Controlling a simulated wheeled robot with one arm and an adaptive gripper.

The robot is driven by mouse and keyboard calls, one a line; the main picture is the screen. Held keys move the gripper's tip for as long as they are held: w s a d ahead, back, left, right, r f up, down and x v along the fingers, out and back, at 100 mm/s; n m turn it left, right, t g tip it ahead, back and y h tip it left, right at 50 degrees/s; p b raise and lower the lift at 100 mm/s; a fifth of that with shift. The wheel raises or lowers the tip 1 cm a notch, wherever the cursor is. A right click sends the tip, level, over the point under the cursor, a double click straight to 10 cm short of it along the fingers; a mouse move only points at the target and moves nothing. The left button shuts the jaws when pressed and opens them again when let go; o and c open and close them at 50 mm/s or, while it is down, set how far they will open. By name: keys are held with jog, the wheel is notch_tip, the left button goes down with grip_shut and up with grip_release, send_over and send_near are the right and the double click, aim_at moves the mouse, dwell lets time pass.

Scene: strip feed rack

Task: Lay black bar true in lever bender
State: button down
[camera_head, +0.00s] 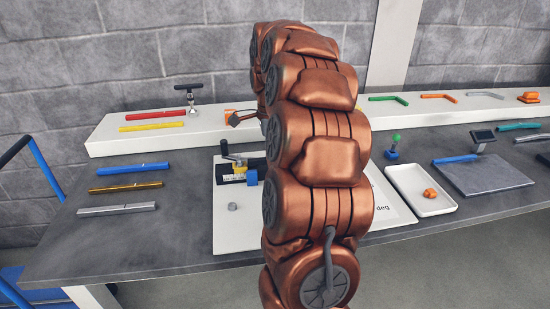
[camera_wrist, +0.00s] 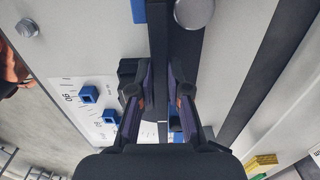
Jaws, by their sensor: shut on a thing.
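My gripper (camera_wrist: 157,95) is shut on the black bar (camera_wrist: 158,50), which runs lengthwise between the fingers toward the top edge of the wrist view. In the head view my copper arm covers the middle of the bench and hides the gripper and the bar. The lever bender (camera_head: 239,169), with yellow, blue and black parts and a lever, stands just left of my arm. In the wrist view, a blue block and a round metal part sit near the bar's far end, seemingly the bender's. I cannot tell whether the bar touches or lies true in it.
Blue, gold and silver bars (camera_head: 117,209) lie at the left of the bench. Red and yellow bars (camera_head: 152,126) lie on the white shelf (camera_head: 108,143). A white tray (camera_head: 408,181) with an orange piece and a dark plate (camera_head: 500,178) stand at right. A small metal piece (camera_wrist: 26,28) is on the board.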

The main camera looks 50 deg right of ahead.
jog(key=shift+f+b, duration=0.65)
jog(key=shift+f, duration=0.4)
jog(key=c, duration=1.1)
grip_release()
jog(key=shift+o, duration=0.2)
notch_tip(320, 180, up, 12)
dwell(0.4)
